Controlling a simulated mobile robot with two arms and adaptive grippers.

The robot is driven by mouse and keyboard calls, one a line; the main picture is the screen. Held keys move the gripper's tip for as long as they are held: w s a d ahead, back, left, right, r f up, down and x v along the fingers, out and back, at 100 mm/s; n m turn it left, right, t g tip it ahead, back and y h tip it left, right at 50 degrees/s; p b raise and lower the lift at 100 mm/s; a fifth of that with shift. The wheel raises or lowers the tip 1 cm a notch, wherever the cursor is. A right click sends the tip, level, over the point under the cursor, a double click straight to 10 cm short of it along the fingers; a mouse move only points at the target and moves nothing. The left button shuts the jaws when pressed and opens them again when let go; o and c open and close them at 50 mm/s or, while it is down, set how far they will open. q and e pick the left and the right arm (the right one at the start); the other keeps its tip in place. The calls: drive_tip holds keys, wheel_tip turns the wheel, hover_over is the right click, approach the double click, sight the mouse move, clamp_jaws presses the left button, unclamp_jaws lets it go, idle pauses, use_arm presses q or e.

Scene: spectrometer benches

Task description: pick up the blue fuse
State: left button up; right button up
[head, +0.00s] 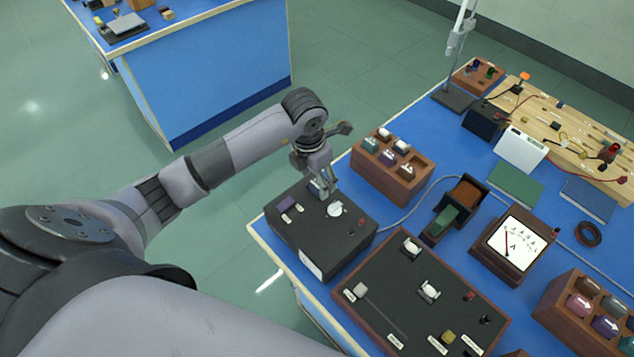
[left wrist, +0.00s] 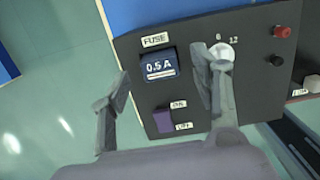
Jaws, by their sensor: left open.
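The blue fuse (left wrist: 161,68), marked 0.5 A, sits in the top panel of a black box (head: 290,230) under a FUSE label. In the head view the fuse (head: 315,187) shows small and partly covered by my left gripper (head: 326,190). In the left wrist view the left gripper (left wrist: 160,80) is open and empty. One finger is left of the fuse, the other right of it, overlapping the white dial. I cannot tell how far the fingertips are above the panel. My right gripper is not in view.
The panel has a purple switch (left wrist: 164,121), a white dial (left wrist: 221,51) and red and black terminals. A wooden block with fuses (head: 392,172) stands just behind the box. A dark circuit board (head: 415,300) and a meter (head: 513,245) lie to the right. Floor is open at left.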

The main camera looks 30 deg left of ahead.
use_arm(q)
drive_tip(key=shift+w+f, duration=0.1)
drive_tip(key=shift+f, duration=0.65)
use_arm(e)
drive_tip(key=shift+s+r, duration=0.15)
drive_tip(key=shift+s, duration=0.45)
use_arm(q)
drive_tip(key=shift+c, duration=0.3)
drive_tip(key=c, duration=1.1)
drive_tip(key=shift+c, duration=0.2)
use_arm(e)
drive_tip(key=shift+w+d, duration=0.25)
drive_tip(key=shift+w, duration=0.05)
use_arm(q)
drive_tip(key=shift+r, duration=0.1)
